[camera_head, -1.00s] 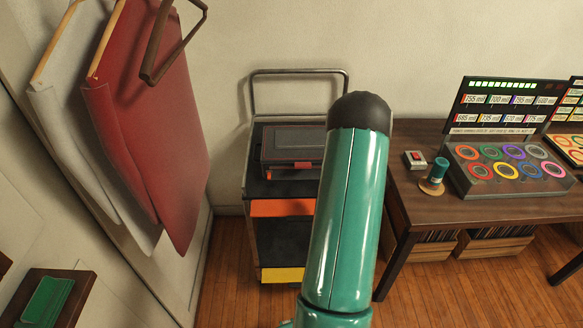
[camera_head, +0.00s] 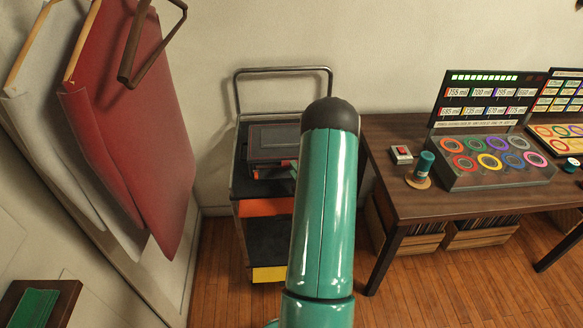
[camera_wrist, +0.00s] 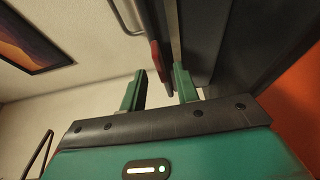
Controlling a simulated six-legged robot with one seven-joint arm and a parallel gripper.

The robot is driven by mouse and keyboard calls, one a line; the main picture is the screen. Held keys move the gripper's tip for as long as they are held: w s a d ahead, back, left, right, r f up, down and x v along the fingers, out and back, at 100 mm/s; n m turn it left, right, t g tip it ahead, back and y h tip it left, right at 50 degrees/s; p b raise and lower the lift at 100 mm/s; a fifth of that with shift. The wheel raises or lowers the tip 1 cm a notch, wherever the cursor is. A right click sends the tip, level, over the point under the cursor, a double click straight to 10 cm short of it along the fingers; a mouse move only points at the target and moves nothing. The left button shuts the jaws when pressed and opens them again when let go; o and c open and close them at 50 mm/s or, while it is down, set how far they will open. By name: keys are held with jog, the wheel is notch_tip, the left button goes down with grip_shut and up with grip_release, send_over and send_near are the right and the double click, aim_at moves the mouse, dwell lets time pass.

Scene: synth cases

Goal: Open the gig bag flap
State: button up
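The gig bag (camera_head: 272,137) is a dark, flat case with red-orange trim, lying on top of a cart. Its lid-like top panel seems slightly raised at the front, with red and pale edges showing beneath; my arm covers its right side. In the wrist view, my gripper (camera_wrist: 160,80) has two green fingers standing apart. A red tab (camera_wrist: 156,60) shows between and just beyond the fingertips, with a visible gap beside the left finger. Dark grey panels (camera_wrist: 202,35) lie close by the right finger.
The cart (camera_head: 241,170) has a metal push handle (camera_head: 283,71) against the wall. A wooden table (camera_head: 420,205) with a display box (camera_head: 495,168) and small items stands at right. Red and white hanging cloths (camera_head: 125,120) are at left. Floor between cart and table is narrow.

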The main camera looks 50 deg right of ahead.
jog(key=shift+x, duration=1.35)
grip_shut()
jog(key=shift+r, duration=0.1)
